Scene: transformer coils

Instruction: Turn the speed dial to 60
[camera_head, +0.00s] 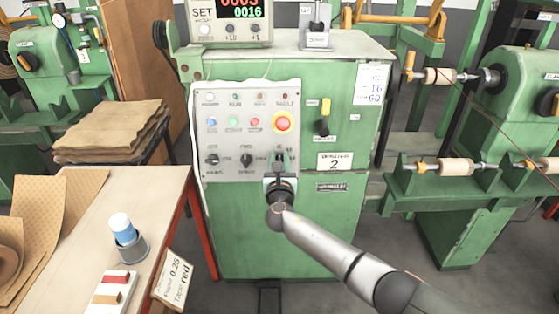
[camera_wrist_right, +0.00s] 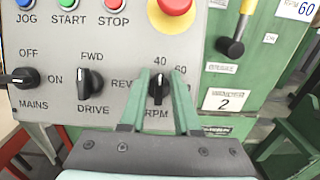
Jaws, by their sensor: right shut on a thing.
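The speed dial (camera_wrist_right: 158,90) is a small black knob above the RPM label on the grey control panel (camera_wrist_right: 120,60). The printed 40 sits above it and 60 at its upper right. Its white mark points about straight up, toward 40. My right gripper (camera_head: 280,162) is at the panel's lower right, its two green fingers (camera_wrist_right: 158,76) shut on the dial from both sides. In the head view the gripper mostly hides the dial. My left gripper is not in view.
Left of the dial are the DRIVE knob (camera_wrist_right: 90,84) and MAINS knob (camera_wrist_right: 22,78). A red emergency button (camera_head: 282,122) is above, and a yellow-black lever (camera_head: 324,118) is to the right. A table (camera_head: 150,200) with paper and a blue-topped roll stands at left.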

